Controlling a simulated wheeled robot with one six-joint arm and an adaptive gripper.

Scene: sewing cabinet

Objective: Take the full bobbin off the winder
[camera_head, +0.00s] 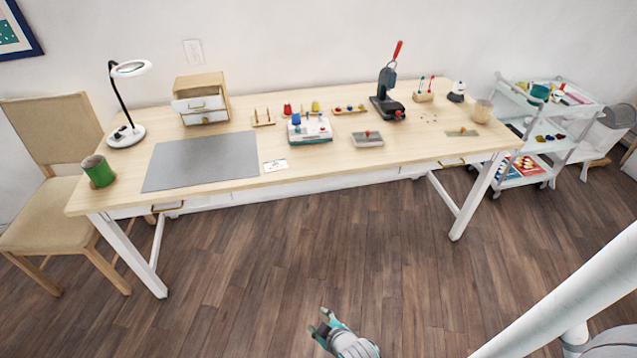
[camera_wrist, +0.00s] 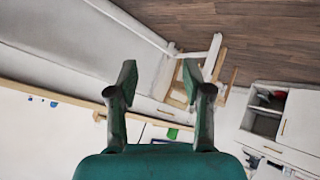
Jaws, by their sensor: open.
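A small white machine (camera_head: 311,131), which looks like the winder, stands on the middle of the table. A blue piece (camera_head: 296,119) sits on top at its left, and small red parts show on it. Whether the blue piece is the full bobbin I cannot tell at this size. My gripper (camera_head: 322,320) is out over the floor in front of the table, well apart from the machine. In the wrist view my gripper (camera_wrist: 161,78) shows two green fingers spread apart with nothing between them. I cannot make out the machine in the wrist view.
The wooden table (camera_head: 370,174) holds a grey mat (camera_head: 200,162), a magnifier lamp (camera_head: 125,135), a small drawer box (camera_head: 201,102), a grey tray (camera_head: 367,140) and a black press with a red handle (camera_head: 387,100). A chair (camera_head: 50,150) and a cart (camera_head: 550,110) flank it. The floor in front is clear.

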